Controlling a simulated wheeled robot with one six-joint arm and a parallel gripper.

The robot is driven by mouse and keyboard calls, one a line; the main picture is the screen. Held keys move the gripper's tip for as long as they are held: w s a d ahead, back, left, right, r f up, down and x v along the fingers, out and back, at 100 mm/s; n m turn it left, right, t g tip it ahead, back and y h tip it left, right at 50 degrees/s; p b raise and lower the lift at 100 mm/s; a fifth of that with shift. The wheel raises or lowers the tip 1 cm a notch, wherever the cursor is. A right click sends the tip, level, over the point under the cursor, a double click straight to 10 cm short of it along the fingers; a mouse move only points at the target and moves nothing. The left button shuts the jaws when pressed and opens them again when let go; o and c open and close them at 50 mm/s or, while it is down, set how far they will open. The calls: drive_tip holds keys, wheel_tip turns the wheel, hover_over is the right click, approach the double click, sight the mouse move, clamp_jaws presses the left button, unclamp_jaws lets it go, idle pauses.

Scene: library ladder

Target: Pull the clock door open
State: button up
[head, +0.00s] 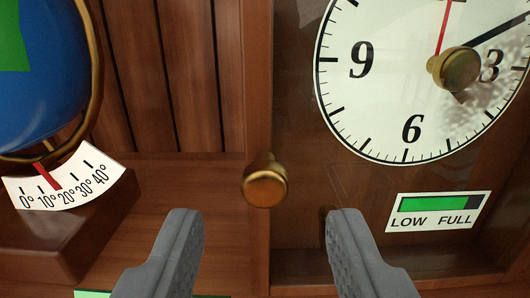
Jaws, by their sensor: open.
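The clock door (258,90) is a brown wooden frame with a glass pane, and it looks shut. A round brass knob (265,182) sticks out from its left edge. Behind the glass is the white clock face (390,110) with black numerals, a red hand and a black hand. A brass piece (455,69) sits at its centre. My gripper (265,222) is open and empty, with its grey fingers at the bottom of the head view. The knob shows just above and between the fingertips. I cannot tell the remaining distance in depth.
A blue globe (40,75) in a brass ring stands at the left on a wooden base (75,225) with a white degree scale (62,182) and red pointer. A LOW/FULL gauge (437,210) with a green bar is below the clock face. Wooden panelling (180,75) lies behind.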

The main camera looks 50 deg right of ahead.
sight(265, 190)
drive_tip(key=shift+x, duration=1.7)
drive_tip(key=shift+c, duration=0.4)
drive_tip(key=shift+a, duration=0.1)
clamp_jaws()
